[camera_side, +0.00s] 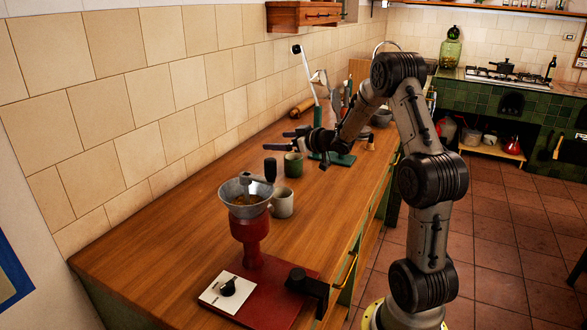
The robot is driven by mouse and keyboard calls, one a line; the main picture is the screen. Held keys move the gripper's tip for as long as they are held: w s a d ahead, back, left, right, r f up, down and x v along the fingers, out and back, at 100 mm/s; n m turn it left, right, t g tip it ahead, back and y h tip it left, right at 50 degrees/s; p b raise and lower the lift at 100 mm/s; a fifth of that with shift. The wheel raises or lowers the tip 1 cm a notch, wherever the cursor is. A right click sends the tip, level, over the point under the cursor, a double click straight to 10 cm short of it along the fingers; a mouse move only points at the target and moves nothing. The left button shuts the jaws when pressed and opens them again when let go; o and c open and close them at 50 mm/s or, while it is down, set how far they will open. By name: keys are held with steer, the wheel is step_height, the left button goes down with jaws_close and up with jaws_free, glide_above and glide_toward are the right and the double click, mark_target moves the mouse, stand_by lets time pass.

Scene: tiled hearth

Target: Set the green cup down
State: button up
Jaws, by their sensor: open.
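The green cup (293,165) stands upright on the wooden counter (190,233), near the tiled wall. My gripper (288,140) is open above the cup, its fingers pointing left. It appears apart from the cup, but the exact gap is hard to tell from this angle. Nothing shows between the fingers.
A pale mug (282,203) stands in front of the green cup. A red grinder with a metal funnel (246,195) is nearer the camera. A green-based stand (340,158), a rolling pin (301,109) and a bowl (381,117) lie behind. The counter's left part is clear.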

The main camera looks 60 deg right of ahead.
mark_target(300, 162)
steer(key=s+d+f+m, duration=0.1)
steer(key=s+d+f, duration=0.1)
steer(key=f, duration=0.1)
steer(key=s+d+f+m+g+h, duration=0.1)
steer(key=s+d+f, duration=0.1)
steer(key=d+f, duration=0.1)
steer(key=s+d+f+g, duration=0.1)
steer(key=s+d+f, duration=0.2)
steer(key=shift+s+f+m+h, duration=0.1)
steer(key=shift+m+h, duration=0.2)
steer(key=shift+m, duration=0.1)
steer(key=shift+s+d, duration=0.1)
steer(key=shift+d, duration=0.15)
steer(key=x, duration=0.7)
steer(key=shift+x, duration=3.25)
